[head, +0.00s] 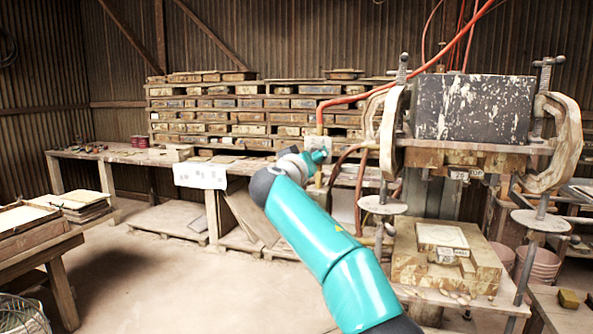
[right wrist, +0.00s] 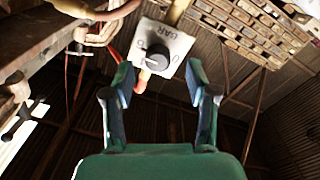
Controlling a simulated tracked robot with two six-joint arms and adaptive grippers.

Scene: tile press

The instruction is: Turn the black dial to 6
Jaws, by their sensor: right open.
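The black dial (right wrist: 157,58) sits on a whitish plate (right wrist: 166,36) with printed marks around it, in the right wrist view. My right gripper (right wrist: 159,83) is open, with one finger to each side of the dial in the picture. The fingers look apart from the dial. In the head view, my right gripper (head: 318,157) is small and mostly hidden at the end of its teal arm, in front of a pale box (head: 316,142). My left gripper is out of view.
The tile press (head: 470,108) with its black block stands at the right. Orange hoses (head: 350,98) run close to the box. A long workbench (head: 110,154) with stacked wooden moulds (head: 235,103) lies behind. The floor at the centre left is clear.

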